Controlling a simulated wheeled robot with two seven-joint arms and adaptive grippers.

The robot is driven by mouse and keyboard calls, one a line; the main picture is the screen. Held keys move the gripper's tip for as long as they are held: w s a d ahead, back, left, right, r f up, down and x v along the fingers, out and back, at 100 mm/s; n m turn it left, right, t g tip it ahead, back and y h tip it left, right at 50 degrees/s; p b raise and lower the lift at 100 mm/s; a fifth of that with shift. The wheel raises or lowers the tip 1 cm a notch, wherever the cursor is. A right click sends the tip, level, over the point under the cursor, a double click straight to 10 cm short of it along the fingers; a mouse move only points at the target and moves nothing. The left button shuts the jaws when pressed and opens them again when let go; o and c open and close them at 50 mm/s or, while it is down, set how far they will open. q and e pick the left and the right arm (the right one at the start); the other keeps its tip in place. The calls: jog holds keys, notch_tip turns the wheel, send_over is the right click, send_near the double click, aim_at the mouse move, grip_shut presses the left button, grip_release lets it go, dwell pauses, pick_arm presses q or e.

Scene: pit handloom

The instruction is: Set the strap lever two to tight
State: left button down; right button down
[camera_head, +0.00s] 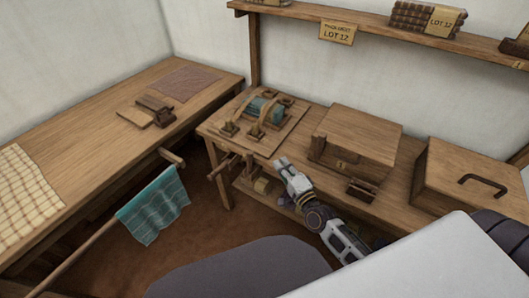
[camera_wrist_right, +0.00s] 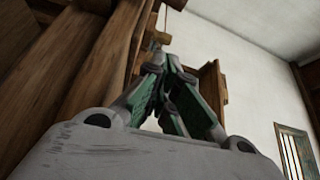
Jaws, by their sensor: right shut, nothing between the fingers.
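A teal bundle (camera_head: 264,108) lies on a board at the left end of the workbench. Two tan straps (camera_head: 268,119) arch over it. Small dark wooden fittings (camera_head: 257,134) sit at the strap ends; I cannot tell which is strap lever two or how it is set. My right gripper (camera_head: 280,163) is in front of the bench's front edge, to the right of and nearer than the bundle, apart from the straps. It is shut and empty. Its fingers also show in the right wrist view (camera_wrist_right: 172,88), with brown woodwork behind. My left gripper is not in view.
A wooden box (camera_head: 366,127) and a handled box (camera_head: 470,180) stand on the workbench (camera_head: 397,205). A small dark block (camera_head: 361,190) lies near its edge. A teal cloth (camera_head: 153,205) hangs on a pole in front of the left table (camera_head: 75,130). A shelf (camera_head: 380,22) runs above.

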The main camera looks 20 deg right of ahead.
aim_at(265, 156)
jog(key=shift+w, duration=0.15)
dwell(0.4)
jog(key=shift+w+a+r, duration=0.1)
jog(key=shift+w+a, duration=0.15)
jog(key=shift+w, duration=1.35)
jog(key=shift+w+a+r, duration=0.1)
jog(key=shift+w+a, duration=0.15)
jog(key=shift+w, duration=1.35)
jog(key=shift+w+a, duration=0.25)
jog(key=shift+w, duration=1.35)
jog(key=shift+s+a, duration=0.3)
jog(key=shift+a, duration=0.2)
jog(key=shift+s+a, duration=0.25)
jog(key=shift+a, duration=0.2)
jog(key=shift+s+a+f, duration=0.15)
jog(key=shift+s+a, duration=0.25)
jog(key=shift+a, duration=0.35)
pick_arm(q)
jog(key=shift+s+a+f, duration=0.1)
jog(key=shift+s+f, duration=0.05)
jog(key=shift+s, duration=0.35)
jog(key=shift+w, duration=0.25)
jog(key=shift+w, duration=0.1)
pick_arm(e)
jog(key=shift+s+a, duration=0.1)
